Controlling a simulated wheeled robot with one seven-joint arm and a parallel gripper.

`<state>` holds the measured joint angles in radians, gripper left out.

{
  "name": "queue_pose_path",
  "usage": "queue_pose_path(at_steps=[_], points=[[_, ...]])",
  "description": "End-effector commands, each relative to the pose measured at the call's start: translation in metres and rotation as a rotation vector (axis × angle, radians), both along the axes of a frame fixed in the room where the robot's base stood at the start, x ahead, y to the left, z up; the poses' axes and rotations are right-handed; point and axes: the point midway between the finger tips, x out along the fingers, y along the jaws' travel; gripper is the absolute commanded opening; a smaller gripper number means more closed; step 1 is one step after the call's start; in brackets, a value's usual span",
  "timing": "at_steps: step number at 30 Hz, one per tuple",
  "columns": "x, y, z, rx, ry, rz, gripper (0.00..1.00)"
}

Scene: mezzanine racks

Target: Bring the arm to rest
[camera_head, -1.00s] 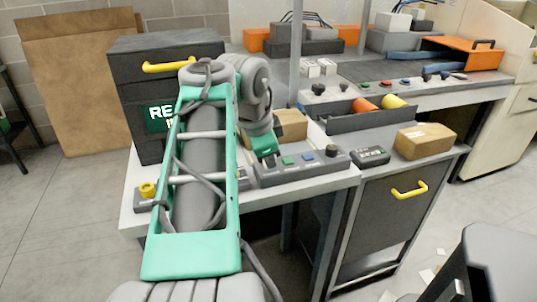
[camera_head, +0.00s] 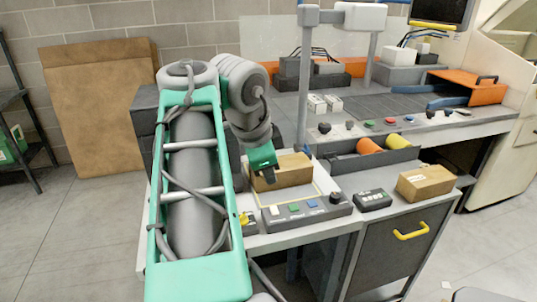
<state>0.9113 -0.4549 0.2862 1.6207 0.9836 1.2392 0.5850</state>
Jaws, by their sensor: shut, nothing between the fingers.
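My arm stretches forward from the bottom of the head view and bends down at the wrist. My gripper (camera_head: 269,178) is shut and empty, pointing down over the bench. It is in front of the left end of a cardboard box (camera_head: 287,171), which it partly hides. I cannot tell whether the gripper touches the box. Just below the gripper lies a grey control panel (camera_head: 318,211) with white, green and blue buttons and a dark knob.
A small dark keypad (camera_head: 372,199) and another cardboard box (camera_head: 425,183) stand to the right. A dark bin (camera_head: 345,172) with orange and yellow cylinders is behind them. A metal post (camera_head: 304,90) rises close to the arm's right. Open floor (camera_head: 75,245) lies to the left.

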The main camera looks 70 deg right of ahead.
Motion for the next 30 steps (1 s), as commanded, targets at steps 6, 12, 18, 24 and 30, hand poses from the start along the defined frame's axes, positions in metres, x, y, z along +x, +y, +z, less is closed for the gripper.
queue_pose_path(at_steps=[6,12,18,24,30], points=[[0.004,0.006,0.010,0.001,0.007,0.024,0.00],[0.091,0.052,0.002,-0.006,0.173,0.641,0.00],[0.186,0.191,-0.041,-0.063,0.344,1.612,0.00],[0.189,0.323,-0.082,-0.120,0.377,2.283,0.00],[0.180,0.353,-0.095,-0.136,0.368,2.448,0.00]])
